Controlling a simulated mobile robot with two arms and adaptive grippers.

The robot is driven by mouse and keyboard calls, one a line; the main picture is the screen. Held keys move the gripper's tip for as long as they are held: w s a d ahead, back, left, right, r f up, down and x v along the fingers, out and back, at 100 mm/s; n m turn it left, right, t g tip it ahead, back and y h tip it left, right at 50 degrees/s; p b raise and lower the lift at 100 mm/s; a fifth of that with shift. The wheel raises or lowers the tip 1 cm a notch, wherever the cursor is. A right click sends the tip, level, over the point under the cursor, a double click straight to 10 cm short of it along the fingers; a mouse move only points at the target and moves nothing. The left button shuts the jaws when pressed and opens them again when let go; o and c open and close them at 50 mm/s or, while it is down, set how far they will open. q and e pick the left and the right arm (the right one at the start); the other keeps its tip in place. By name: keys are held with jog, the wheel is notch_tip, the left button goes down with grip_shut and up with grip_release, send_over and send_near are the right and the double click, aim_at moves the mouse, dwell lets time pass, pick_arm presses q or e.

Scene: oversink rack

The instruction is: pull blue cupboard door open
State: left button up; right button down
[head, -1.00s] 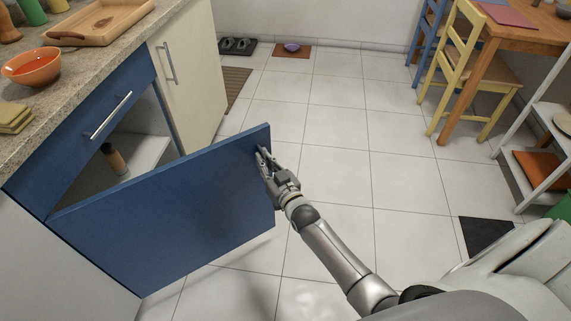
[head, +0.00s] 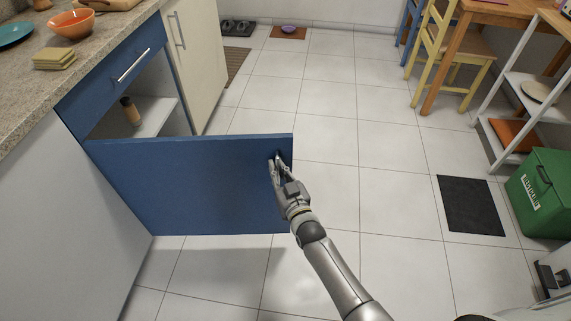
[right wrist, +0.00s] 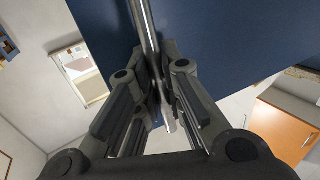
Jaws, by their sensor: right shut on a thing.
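The blue cupboard door (head: 190,187) stands wide open, swung out from the blue cupboard under the counter. Its hinge side is at the left, by the cupboard's lower front. My right gripper (head: 278,162) is at the door's free right end, shut on the door's metal handle. In the right wrist view the handle (right wrist: 145,22) runs between the fingers of my right gripper (right wrist: 160,72), against the blue door face (right wrist: 220,40). Inside the cupboard, a brown bottle-like item (head: 130,110) stands on a white shelf (head: 152,118). My left gripper is out of view.
A blue drawer (head: 115,70) with a bar handle is above the opening. An orange bowl (head: 72,23) and sponges (head: 55,59) lie on the counter (head: 25,95). A green bin (head: 540,190) and dark mat (head: 470,205) are at the right. The tiled floor between is clear.

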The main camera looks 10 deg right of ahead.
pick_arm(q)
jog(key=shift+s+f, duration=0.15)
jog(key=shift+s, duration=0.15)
pick_arm(e)
jog(key=shift+s+r, duration=0.1)
jog(key=shift+s, duration=0.15)
jog(key=c, duration=1.5)
grip_release()
jog(key=shift+s, duration=0.1)
jog(key=s, duration=0.4)
jog(key=s+d, duration=0.1)
jog(key=s, duration=0.2)
jog(key=s+d, duration=0.1)
jog(key=s, duration=0.3)
jog(key=shift+s+d, duration=0.1)
jog(key=shift+s, duration=0.25)
